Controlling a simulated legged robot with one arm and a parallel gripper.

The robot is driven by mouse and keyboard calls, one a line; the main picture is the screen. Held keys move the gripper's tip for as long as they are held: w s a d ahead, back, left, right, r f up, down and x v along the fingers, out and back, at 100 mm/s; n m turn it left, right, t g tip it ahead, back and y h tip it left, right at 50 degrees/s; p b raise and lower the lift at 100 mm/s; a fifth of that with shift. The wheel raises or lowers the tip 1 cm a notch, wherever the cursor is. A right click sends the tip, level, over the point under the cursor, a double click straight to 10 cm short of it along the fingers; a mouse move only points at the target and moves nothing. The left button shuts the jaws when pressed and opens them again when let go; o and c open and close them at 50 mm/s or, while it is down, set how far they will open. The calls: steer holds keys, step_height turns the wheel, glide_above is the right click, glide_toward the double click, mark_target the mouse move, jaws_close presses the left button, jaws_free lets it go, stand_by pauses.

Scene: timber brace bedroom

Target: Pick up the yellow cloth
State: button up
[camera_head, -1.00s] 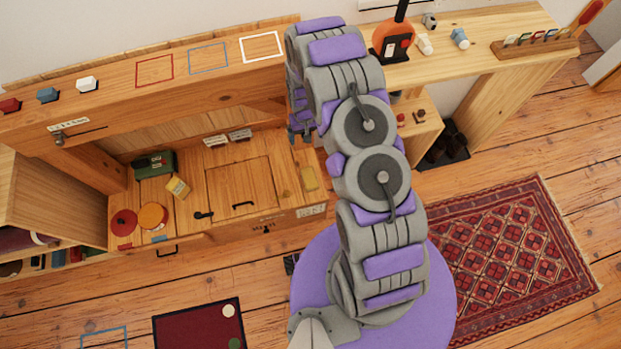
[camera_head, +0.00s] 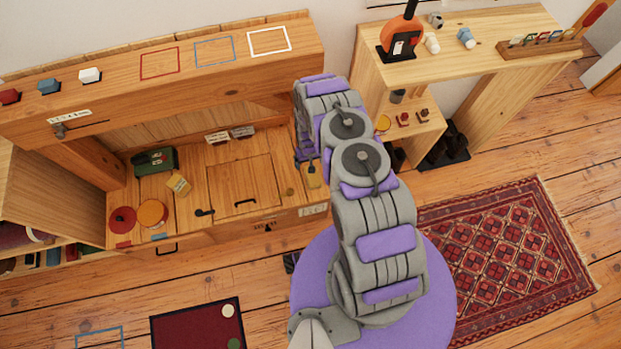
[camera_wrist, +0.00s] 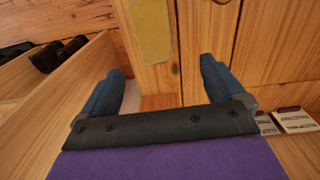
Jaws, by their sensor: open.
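The yellow cloth (camera_head: 313,179) lies flat at the right end of the wooden desk surface in the head view, partly covered by my arm. In the wrist view it is a flat yellow patch (camera_wrist: 151,30) at the top, beyond my fingertips. My gripper (camera_wrist: 163,66) is open and empty, with its two blue fingers wide apart. The cloth lies ahead of the gap between them and is not between the fingers. In the head view my gripper is mostly hidden behind my arm, close to the cloth.
The desk surface also holds a green box (camera_head: 155,161), a yellow block (camera_head: 178,184), a red disc (camera_head: 122,220) and an orange disc (camera_head: 152,213). A thick upper shelf (camera_head: 200,90) overhangs it. Small cards (camera_wrist: 295,120) stand at the right in the wrist view.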

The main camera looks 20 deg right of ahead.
mark_target(313, 177)
steer(key=f, duration=0.2)
steer(key=d+f+b, duration=0.1)
steer(key=f, duration=0.1)
steer(key=d+f, duration=0.1)
steer(key=f, duration=0.1)
steer(key=shift+a+f+b, duration=0.15)
steer(key=shift+f+b, duration=0.1)
steer(key=shift+b, duration=0.05)
steer(key=shift+a+f, duration=0.45)
steer(key=f+b, duration=0.1)
steer(key=f, duration=0.1)
steer(key=f+b, duration=0.1)
steer(key=shift+s+f, duration=0.2)
steer(key=shift+f, duration=0.15)
steer(key=shift+w+d+f, duration=0.15)
steer(key=shift+d+f, duration=0.25)
steer(key=shift+a+r, duration=0.1)
steer(key=shift+a, duration=0.3)
steer(key=c, duration=0.4)
steer(key=shift+d, duration=0.3)
steer(key=c, duration=0.7)
